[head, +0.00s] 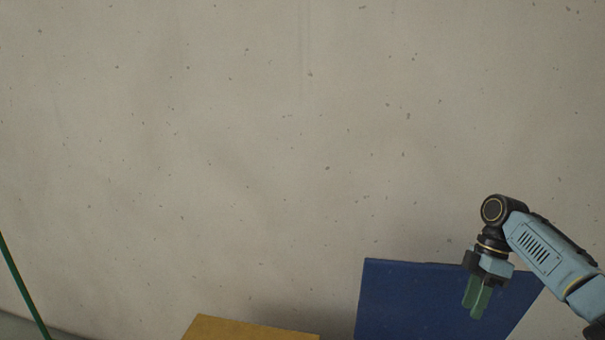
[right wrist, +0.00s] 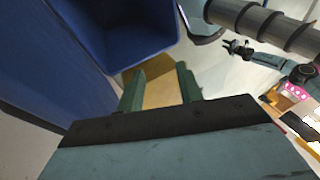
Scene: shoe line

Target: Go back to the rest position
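My right gripper (head: 477,301) is at the right of the head view, with its green fingers pointing down in front of a blue bin (head: 405,300). In the right wrist view its two fingers (right wrist: 160,88) stand apart with nothing held between them. A light blue arm, which looks like my left one, shows small at the upper right of the right wrist view. My left gripper does not show in the head view.
An orange-brown box top (head: 250,329) is at the bottom of the head view, left of the bin. The bin also fills the upper left of the right wrist view (right wrist: 85,60). A green pole (head: 22,285) stands at far left. A speckled wall (head: 250,150) fills the background.

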